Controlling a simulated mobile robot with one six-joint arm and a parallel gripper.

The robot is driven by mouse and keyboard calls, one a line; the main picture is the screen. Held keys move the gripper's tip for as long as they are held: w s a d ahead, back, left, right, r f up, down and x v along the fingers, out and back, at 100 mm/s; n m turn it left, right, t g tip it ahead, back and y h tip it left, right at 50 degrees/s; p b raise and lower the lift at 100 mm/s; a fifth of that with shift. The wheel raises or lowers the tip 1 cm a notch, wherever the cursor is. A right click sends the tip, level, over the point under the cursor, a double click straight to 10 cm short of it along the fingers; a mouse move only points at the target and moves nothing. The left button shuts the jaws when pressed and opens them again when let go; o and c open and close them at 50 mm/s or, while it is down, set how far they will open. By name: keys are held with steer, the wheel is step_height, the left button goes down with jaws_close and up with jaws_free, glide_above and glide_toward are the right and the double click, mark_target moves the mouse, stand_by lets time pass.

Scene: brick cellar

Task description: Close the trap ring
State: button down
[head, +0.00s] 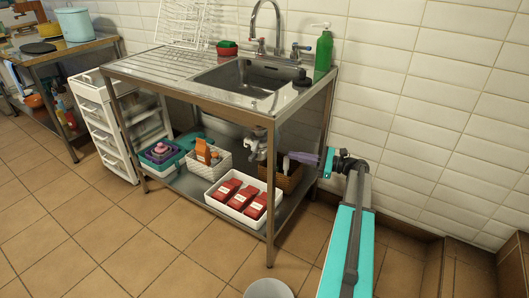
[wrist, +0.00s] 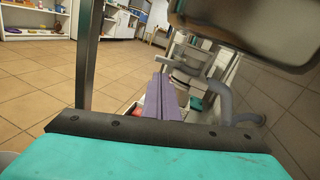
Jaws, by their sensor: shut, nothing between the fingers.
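The drain trap (head: 257,148) hangs under the sink basin, grey-white and partly hidden by the front leg of the sink stand. In the wrist view the trap (wrist: 188,66) is beyond my fingers and slightly right, with a grey curved hose (wrist: 228,92) beside it. The trap ring is too small to tell apart from the other fittings, so I cannot see how it is turned. My gripper (head: 290,160) reaches under the sink from the right, its purple fingers shut and empty. In the wrist view my gripper (wrist: 160,80) points toward the trap, apparently short of it.
The steel sink stand (head: 272,190) has legs on both sides of the opening. Its lower shelf holds a white tray (head: 239,217) with red packs, a white basket (head: 207,166) and a brown basket (head: 282,180). Tiled wall (head: 400,90) stands close behind. Open floor (head: 130,240) lies in front.

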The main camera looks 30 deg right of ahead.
mark_target(256, 148)
steer(key=shift+d+r+m+g+y, duration=0.1)
steer(key=shift+d+m+g+y, duration=0.4)
steer(key=shift+d+m, duration=0.15)
steer(key=shift+w+a, duration=0.1)
steer(key=shift+w, duration=0.05)
steer(key=b+x, duration=0.3)
steer(key=x, duration=1)
steer(key=shift+w+a+b, duration=0.25)
steer(key=shift+w+b, duration=0.05)
steer(key=shift+a, duration=0.1)
